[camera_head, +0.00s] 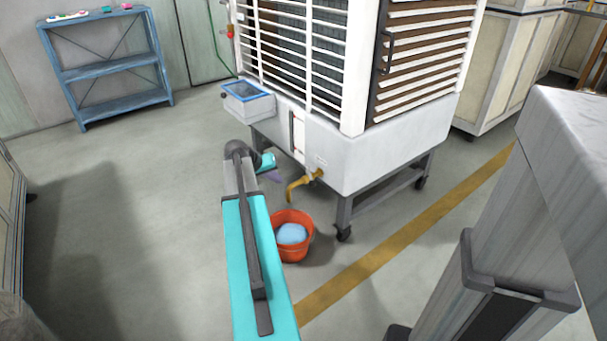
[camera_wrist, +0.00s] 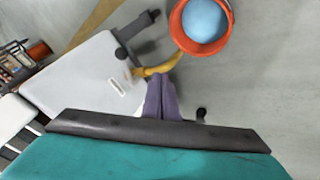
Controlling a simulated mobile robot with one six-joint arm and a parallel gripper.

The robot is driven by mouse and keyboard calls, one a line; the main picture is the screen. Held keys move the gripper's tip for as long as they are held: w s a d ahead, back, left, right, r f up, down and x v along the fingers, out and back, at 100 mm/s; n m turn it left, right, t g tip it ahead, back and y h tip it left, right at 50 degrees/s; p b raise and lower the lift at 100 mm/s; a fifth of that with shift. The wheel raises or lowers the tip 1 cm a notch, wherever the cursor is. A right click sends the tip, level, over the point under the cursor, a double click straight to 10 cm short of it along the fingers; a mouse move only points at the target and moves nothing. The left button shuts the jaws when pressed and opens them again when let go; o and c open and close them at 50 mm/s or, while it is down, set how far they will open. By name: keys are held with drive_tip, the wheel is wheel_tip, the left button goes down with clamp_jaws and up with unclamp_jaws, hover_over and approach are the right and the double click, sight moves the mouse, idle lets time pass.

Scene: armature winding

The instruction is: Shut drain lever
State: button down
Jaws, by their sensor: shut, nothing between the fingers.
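The brass-yellow drain tap (camera_head: 302,184) sticks out from the lower white base of the cooler (camera_head: 395,145), its spout bent down. Its lever is too small to make out clearly. The tap also shows in the wrist view (camera_wrist: 156,68), just beyond my fingertips. My gripper (camera_head: 276,178) shows partly behind my arm in the head view, left of the tap. In the wrist view its purple fingers (camera_wrist: 162,84) are together and empty. Their tips overlap the edge of the tap in the picture; I cannot tell whether they touch it.
An orange bucket (camera_head: 274,251) with something light blue inside stands on the floor below the tap. The cooler's dark wheeled frame (camera_head: 343,212) is beside it. A blue shelf (camera_head: 110,71) stands at the back left. Open floor lies to the left.

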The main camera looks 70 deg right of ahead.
drive_tip(key=shift+s+d+r, duration=0.8)
drive_tip(key=shift+r, duration=0.2)
drive_tip(key=shift+d+f, duration=0.1)
drive_tip(key=s+d+f+b, duration=0.3)
drive_tip(key=s+d+f, duration=0.2)
drive_tip(key=d+f, duration=0.1)
drive_tip(key=shift+s+d+f+b, duration=0.3)
drive_tip(key=shift+s+d+f, duration=0.1)
drive_tip(key=shift+d, duration=0.4)
